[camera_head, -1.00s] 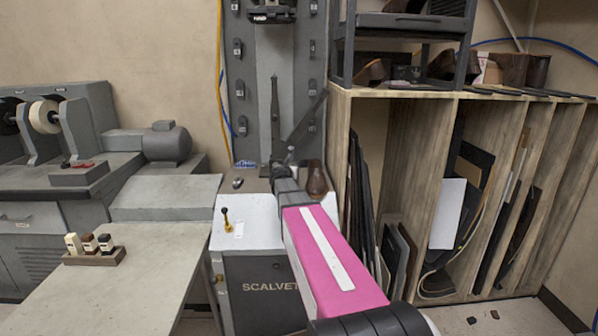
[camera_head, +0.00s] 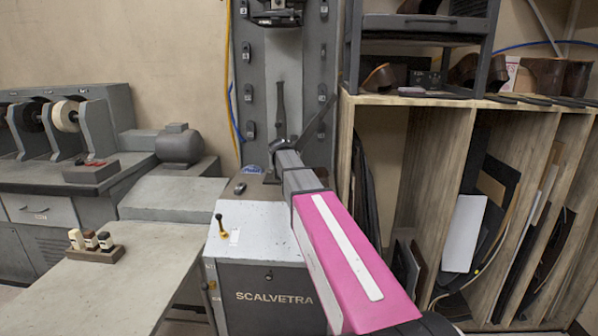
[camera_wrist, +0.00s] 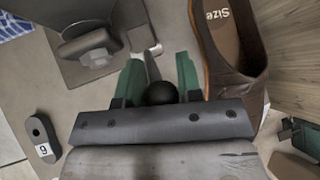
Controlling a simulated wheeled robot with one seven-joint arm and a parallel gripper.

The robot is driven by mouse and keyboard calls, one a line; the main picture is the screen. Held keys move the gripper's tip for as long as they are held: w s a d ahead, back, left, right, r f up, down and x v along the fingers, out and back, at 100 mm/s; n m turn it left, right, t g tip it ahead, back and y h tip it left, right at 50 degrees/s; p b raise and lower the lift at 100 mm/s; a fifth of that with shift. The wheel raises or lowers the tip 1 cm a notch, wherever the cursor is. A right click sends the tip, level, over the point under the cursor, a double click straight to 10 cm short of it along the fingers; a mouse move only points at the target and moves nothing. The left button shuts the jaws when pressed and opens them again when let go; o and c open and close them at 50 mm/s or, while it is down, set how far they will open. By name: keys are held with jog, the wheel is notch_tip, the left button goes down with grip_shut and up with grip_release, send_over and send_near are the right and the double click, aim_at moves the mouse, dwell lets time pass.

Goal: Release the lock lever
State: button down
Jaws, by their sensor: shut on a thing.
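In the wrist view my gripper (camera_wrist: 158,74) has its two green fingers on either side of a lever with a round black knob (camera_wrist: 161,93). The gripper is shut on this lever. The lever's grey shaft (camera_wrist: 150,64) runs up and away between the fingers toward a grey metal base. In the head view my pink arm reaches up to the grey SCALVETRA machine (camera_head: 262,240). The fingers and knob are hidden there behind my arm's end.
A dark tag numbered 9 (camera_wrist: 41,137) lies at left. A wooden rack (camera_head: 440,170) is at right, a workbench (camera_head: 130,275) at left.

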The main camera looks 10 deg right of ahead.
jog(key=shift+w+d+r+g, duration=0.4)
jog(key=shift+w+g, duration=0.15)
jog(key=shift+g, duration=0.35)
jog(key=shift+y, duration=0.3)
jog(key=c, duration=0.8)
grip_release()
jog(key=shift+f, duration=0.1)
jog(key=shift+s+a+r, duration=0.25)
jog(key=shift+a+r, duration=0.1)
jog(key=shift+r, duration=0.1)
jog(key=v, duration=0.9)
jog(key=shift+r, duration=0.3)
jog(key=shift+s, duration=0.1)
